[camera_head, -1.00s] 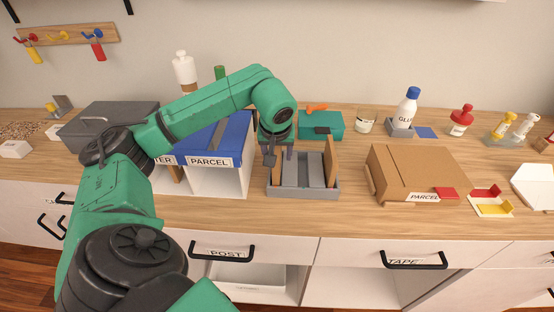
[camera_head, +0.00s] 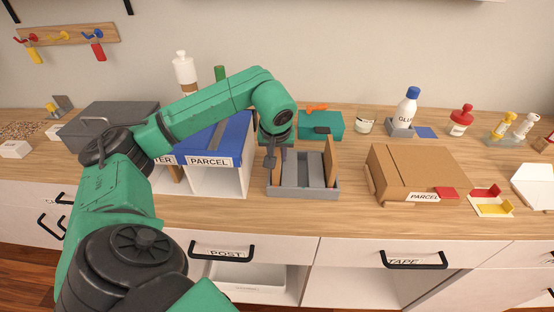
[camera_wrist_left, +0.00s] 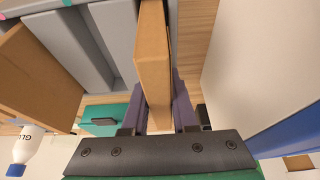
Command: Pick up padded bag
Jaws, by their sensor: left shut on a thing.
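A brown padded bag (camera_wrist_left: 155,65) stands upright between the two fingers of my left gripper (camera_wrist_left: 158,108) in the left wrist view. In the head view, my left gripper (camera_head: 277,158) is over the left end of a grey slotted rack (camera_head: 305,193), shut on the bag (camera_head: 276,176), which is still in the left slot. The gripper hides the bag's top. A second brown flat piece (camera_head: 331,163) stands at the rack's right end and also shows in the wrist view (camera_wrist_left: 35,75). My right gripper is not in view.
A white sorter with a blue top (camera_head: 221,140) stands close left of the rack. A cardboard parcel (camera_head: 415,170) lies to the right. A green box (camera_head: 322,124) and a glue bottle (camera_head: 407,106) stand behind. Bare counter lies in front.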

